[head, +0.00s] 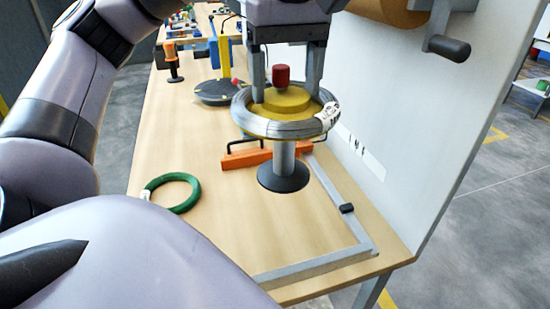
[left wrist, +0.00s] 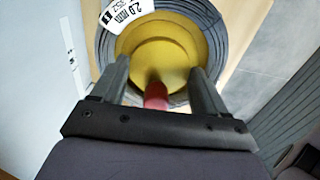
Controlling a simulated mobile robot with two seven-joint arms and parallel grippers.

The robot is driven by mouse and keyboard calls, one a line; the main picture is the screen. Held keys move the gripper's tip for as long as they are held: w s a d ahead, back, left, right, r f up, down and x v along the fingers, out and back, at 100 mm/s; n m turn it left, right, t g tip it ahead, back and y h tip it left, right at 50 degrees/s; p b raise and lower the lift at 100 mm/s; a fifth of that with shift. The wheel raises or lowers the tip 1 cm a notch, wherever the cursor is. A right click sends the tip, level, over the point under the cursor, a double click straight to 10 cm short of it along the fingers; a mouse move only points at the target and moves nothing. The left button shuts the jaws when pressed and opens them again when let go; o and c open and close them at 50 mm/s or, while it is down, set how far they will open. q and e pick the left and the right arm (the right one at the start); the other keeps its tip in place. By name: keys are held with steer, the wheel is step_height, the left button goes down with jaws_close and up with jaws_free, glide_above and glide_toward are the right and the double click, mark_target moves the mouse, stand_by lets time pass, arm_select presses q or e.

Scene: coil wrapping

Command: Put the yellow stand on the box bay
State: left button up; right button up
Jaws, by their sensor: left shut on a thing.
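My left gripper (head: 287,75) comes down from above and is shut on the yellow stand, its fingers on either side of the yellow hub (head: 287,101) and red knob. The stand is upright, with a grey post and a dark round foot (head: 284,177). A grey wire coil (head: 262,129) with a white label lies around the hub. The left wrist view shows the yellow hub (left wrist: 155,55) between the fingers. I cannot tell how high the foot is above the table. A grey angled frame on the table, which looks like the box bay (head: 318,265), lies at front right. My right gripper is not in view.
A green ring coil (head: 172,192) lies on the table at left. An orange tool with black handles (head: 262,155) lies behind the stand's foot. A dark round base with a yellow post (head: 222,92) stands farther back. A white panel (head: 420,130) borders the right side.

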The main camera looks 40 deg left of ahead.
mark_target(284, 162)
arm_select(q)
steer(key=shift+w+a+f, duration=0.1)
step_height(284, 162, down, 2)
steer(key=shift+f, duration=0.1)
step_height(284, 162, down, 9)
steer(key=b, duration=0.4)
step_height(284, 162, down, 3)
steer(key=shift+f, duration=0.2)
steer(key=shift+f+p, duration=0.3)
steer(key=shift+f, duration=2.25)
steer(key=o, duration=1.8)
steer(key=shift+f, duration=0.1)
